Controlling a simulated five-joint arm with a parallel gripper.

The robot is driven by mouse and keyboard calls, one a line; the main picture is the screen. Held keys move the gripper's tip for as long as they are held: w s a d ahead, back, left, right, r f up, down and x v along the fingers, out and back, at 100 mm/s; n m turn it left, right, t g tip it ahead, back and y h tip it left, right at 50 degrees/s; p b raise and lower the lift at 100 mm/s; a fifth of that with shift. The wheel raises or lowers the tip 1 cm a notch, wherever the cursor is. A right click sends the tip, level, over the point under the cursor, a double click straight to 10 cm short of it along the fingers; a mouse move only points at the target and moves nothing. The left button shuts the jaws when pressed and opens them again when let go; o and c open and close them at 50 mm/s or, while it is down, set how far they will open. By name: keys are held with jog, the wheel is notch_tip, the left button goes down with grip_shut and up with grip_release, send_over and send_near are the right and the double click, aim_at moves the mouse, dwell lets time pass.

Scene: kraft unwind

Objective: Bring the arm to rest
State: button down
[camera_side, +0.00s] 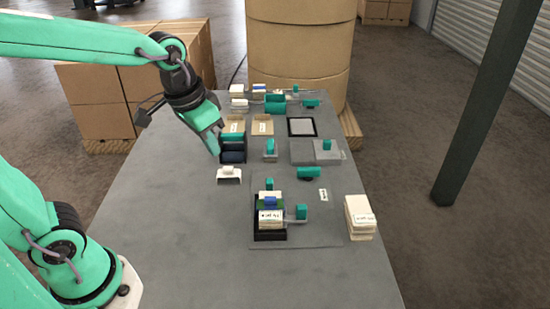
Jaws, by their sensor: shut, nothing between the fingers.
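My gripper (214,143) is at the end of my green arm, which reaches in from the left over the grey table (170,235). Its green fingers point down and are shut with nothing seen between them. The fingertips are just left of a dark block or holder (233,156) near the table's middle. I cannot tell whether they touch it. A white block with a knob (229,175) sits a little nearer the camera, below the fingertips in the picture.
A black tray with stacked pieces (270,236) stands on a grey plate (320,225). White blocks (359,217) are stacked at the right edge. Small green-handled fixtures fill the far table. Cartons (105,100) and a large kraft roll (300,45) stand behind. The near left table is clear.

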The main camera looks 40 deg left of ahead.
jog(key=s+a+r+n+t, duration=0.1)
jog(key=s+a+t, duration=0.1)
jog(key=s, duration=0.6)
jog(key=shift+s+a+r, duration=0.2)
jog(key=shift+a, duration=0.55)
